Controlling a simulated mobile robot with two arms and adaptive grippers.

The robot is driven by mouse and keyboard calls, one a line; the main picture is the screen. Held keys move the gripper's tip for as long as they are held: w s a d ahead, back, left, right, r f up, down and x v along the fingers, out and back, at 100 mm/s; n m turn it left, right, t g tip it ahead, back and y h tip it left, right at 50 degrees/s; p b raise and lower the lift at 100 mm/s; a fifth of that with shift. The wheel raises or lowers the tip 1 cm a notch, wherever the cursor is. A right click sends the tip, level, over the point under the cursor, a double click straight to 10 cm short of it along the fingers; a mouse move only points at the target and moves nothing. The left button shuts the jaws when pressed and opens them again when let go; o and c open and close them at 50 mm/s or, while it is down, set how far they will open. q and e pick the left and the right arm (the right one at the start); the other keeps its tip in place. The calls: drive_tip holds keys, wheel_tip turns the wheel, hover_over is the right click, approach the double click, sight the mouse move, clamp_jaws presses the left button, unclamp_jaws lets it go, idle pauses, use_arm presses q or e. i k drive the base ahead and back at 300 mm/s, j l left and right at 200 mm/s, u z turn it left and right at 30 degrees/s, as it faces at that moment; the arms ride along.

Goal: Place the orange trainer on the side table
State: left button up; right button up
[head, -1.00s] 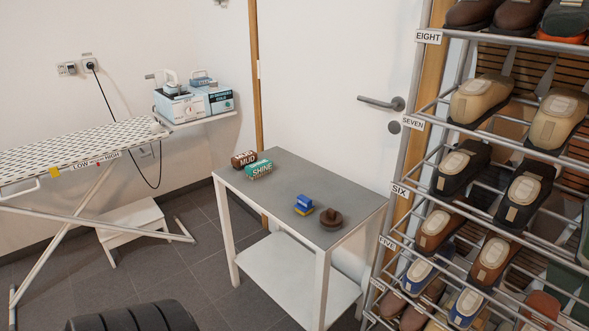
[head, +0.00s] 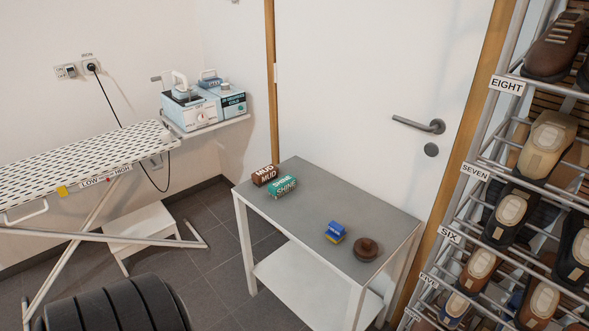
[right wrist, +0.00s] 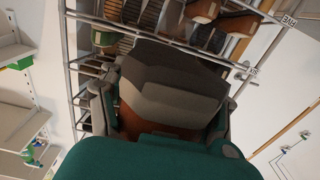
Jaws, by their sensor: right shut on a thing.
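The side table (head: 308,222) has a grey top and white legs and stands in the middle of the head view. My right gripper (right wrist: 163,115) shows in the right wrist view, its fingers on either side of a shoe (right wrist: 155,158). The gripper is shut on it. Neither gripper shows in the head view.
A brown MUD box (head: 265,175), green SHINE box (head: 284,187), blue-and-yellow item (head: 335,232) and round brown item (head: 366,249) stand on the tabletop. Its middle is bare. The shoe rack (head: 476,172) rises at right, the ironing board (head: 80,175) at left, a door (head: 370,80) behind.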

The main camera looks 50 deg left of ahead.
sight(315, 209)
drive_tip(key=j, duration=0.55)
drive_tip(key=j+u, duration=0.1)
drive_tip(key=j, duration=0.45)
drive_tip(key=i+j+u, duration=0.1)
drive_tip(key=j, duration=0.45)
drive_tip(key=i+j, duration=0.1)
drive_tip(key=j, duration=0.5)
drive_tip(key=j+u, duration=0.1)
drive_tip(key=j, duration=0.45)
drive_tip(key=i+j, duration=0.15)
drive_tip(key=j, duration=0.35)
drive_tip(key=i+j+u, duration=0.1)
drive_tip(key=j, duration=0.45)
